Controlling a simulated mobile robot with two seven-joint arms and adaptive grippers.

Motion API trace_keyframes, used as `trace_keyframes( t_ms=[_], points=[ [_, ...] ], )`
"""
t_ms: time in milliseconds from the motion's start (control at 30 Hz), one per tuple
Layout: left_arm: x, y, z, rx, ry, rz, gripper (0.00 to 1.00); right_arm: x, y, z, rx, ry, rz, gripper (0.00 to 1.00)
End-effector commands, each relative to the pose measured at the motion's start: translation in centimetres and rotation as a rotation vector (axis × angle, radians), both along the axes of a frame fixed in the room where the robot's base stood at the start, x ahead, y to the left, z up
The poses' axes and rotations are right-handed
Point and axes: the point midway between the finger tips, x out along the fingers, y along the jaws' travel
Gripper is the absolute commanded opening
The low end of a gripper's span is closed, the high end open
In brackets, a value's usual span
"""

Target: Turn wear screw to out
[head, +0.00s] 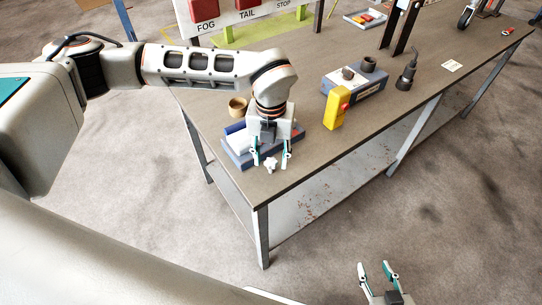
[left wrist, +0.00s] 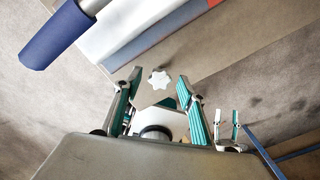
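A white star-shaped knob (head: 271,164), which looks like the wear screw, sits at the front of a blue-grey block fixture (head: 237,155) at the table's near corner. It also shows in the left wrist view (left wrist: 159,79). My left gripper (head: 270,161) points down over the fixture's front, fingers apart on either side of the knob. In the left wrist view the fingertips (left wrist: 157,82) stand clear of the knob, with gaps on both sides. Any marking for the screw's position cannot be made out. My right gripper (head: 375,267) is open and empty, low over the floor.
A blue cylindrical handle (left wrist: 55,35) lies beside the fixture's top. A tan cup (head: 238,107) stands behind it. A yellow device (head: 337,107) and a grey box with dark parts (head: 355,82) stand to the right. The table (head: 290,180) is bare between them.

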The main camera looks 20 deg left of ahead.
Motion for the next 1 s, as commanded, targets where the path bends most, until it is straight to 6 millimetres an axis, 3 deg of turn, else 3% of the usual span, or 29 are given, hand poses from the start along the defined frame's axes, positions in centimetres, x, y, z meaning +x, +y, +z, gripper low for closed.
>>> trace_keyframes(
  t_ms=[267,700,1000],
  points=[
    [0.1,0.0,1.1,-0.001,-0.003,0.000,0.41,0.1,-0.1,0.1,-0.003,-0.002,0.001,0.40],
    [0.1,0.0,9.4,0.000,-0.004,0.000,0.41,0.1,0.0,0.1,-0.001,-0.002,0.000,0.40],
    [0.0,0.0,11.9,0.000,0.000,0.000,0.41,0.1,0.0,0.1,0.001,-0.002,0.000,0.40]
  ],
)
